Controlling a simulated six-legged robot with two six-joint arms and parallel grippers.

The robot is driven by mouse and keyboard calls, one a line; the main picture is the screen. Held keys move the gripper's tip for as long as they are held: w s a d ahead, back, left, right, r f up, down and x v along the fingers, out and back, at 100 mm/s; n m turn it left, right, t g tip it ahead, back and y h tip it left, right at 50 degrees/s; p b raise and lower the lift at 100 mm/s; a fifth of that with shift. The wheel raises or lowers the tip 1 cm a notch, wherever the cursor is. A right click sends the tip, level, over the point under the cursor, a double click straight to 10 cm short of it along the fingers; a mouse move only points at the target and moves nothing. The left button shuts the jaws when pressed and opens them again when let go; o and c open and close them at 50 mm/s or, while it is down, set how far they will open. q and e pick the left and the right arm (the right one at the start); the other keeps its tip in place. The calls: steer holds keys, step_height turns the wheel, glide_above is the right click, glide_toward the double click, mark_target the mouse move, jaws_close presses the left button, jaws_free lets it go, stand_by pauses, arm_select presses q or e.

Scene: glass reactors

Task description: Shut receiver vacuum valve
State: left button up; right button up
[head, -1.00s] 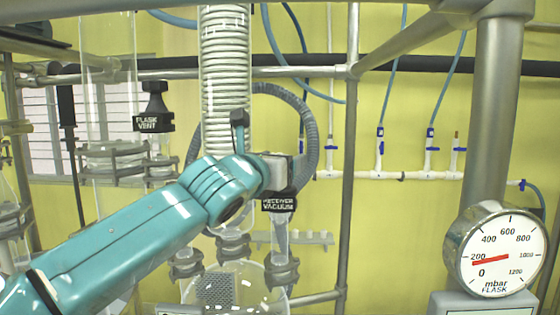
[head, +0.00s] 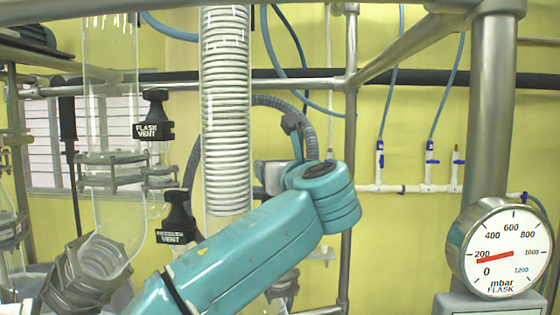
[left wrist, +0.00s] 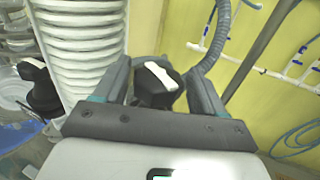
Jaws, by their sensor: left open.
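In the left wrist view a black valve knob (left wrist: 160,88) with a white bar on top stands between the two fingers of my left gripper (left wrist: 158,68). The fingers are open, one on each side of the knob. Whether either finger touches it I cannot tell. In the head view my left arm crosses the middle, and its teal wrist hides the fingertips and the receiver vacuum valve with its label. My right gripper is not in view.
The receiver vent valve (head: 176,219) and flask vent valve (head: 154,117) stand left of my arm. A coiled glass condenser (head: 226,110) rises close beside it. A grey hose (head: 297,112) runs behind. The flask gauge (head: 506,254) reads about 200 mbar.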

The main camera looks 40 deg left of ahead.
arm_select(q)
steer(key=shift+a, duration=0.1)
steer(key=c, duration=0.8)
steer(key=shift+o, duration=0.3)
steer(key=shift+s+a+f+m+t+h+b, duration=0.1)
steer(key=shift+s+m+t+h+b, duration=0.2)
steer(key=shift+m+t+h, duration=0.35)
steer(key=m+t+h, duration=0.2)
steer(key=t, duration=0.1)
steer(key=shift+r+m+h+p, duration=0.2)
steer(key=shift+m+h+p, duration=0.05)
steer(key=shift+m+p, duration=0.15)
steer(key=m+t+h+p, duration=0.1)
steer(key=m+t+h, duration=0.1)
steer(key=shift+w+h+p, duration=0.1)
steer(key=shift+h+p, duration=0.2)
steer(key=shift+h, duration=0.1)
steer(key=shift+f+m+t+h, duration=0.1)
steer(key=shift+m+t+h, duration=0.4)
steer(key=shift+h, duration=0.2)
steer(key=shift+w+f+m+h, duration=0.1)
steer(key=shift+f+m+h, duration=0.1)
steer(key=shift+m+h, duration=0.1)
steer(key=shift+r+m+t+h, duration=0.1)
steer(key=shift+m+t+h, duration=0.15)
steer(key=shift+h, duration=0.25)
